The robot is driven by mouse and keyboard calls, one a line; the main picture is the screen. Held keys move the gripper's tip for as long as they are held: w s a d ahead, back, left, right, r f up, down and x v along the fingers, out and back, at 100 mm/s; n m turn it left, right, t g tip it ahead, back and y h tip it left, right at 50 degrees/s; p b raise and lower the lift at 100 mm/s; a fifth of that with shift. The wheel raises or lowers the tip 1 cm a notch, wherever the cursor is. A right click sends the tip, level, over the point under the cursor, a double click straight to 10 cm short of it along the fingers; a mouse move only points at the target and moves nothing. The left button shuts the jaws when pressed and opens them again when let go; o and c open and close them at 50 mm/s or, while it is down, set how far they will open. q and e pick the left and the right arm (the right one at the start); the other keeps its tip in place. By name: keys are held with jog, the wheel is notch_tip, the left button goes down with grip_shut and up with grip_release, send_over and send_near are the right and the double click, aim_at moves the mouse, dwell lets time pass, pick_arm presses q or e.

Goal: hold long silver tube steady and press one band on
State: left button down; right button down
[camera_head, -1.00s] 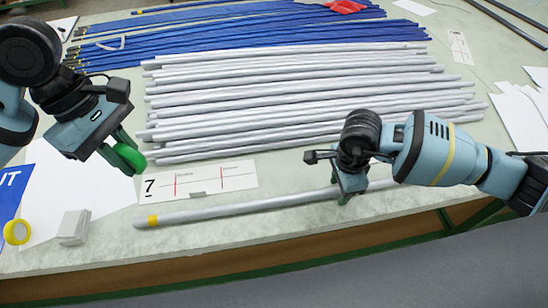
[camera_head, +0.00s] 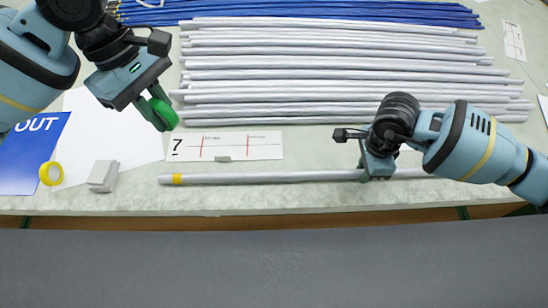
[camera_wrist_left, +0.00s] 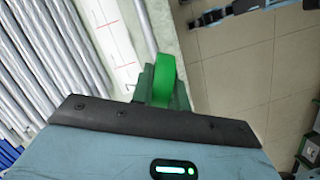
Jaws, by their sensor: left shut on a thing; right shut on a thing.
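The long silver tube (camera_head: 260,177) lies along the front of the table, with a yellow band (camera_head: 177,179) around it near its left end. My right gripper (camera_head: 375,172) is shut on the tube toward its right part; the arm hides some of the tube there. My left gripper (camera_head: 154,106) is shut on a green tape roll (camera_head: 163,114), held above the table, behind and apart from the tube's left end in the head view. The green roll also shows between the fingers in the left wrist view (camera_wrist_left: 165,80).
Several silver tubes (camera_head: 330,75) lie in rows behind, with blue rods (camera_head: 330,12) farther back. A marked card (camera_head: 225,146) lies behind the held tube. A yellow tape roll (camera_head: 51,173), a grey block (camera_head: 103,176) and a blue OUT sheet (camera_head: 30,150) are at left.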

dwell(0.5)
pick_arm(q)
jog(key=shift+d+f+m+y, duration=0.1)
jog(key=shift+f+m+y, duration=0.2)
jog(key=shift+f+m, duration=0.25)
notch_tip(320, 180, down, 11)
jog(key=m+t+y, duration=0.1)
jog(key=m+y, duration=0.1)
jog(key=m, duration=0.9)
jog(key=shift+r+t, duration=0.2)
jog(key=shift+t, duration=0.1)
jog(key=shift+f, duration=0.15)
send_over(195, 176)
jog(key=shift+f, duration=2.75)
jog(key=shift+f, duration=0.7)
jog(key=shift+r, duration=0.1)
notch_tip(195, 176, up, 7)
dwell(0.6)
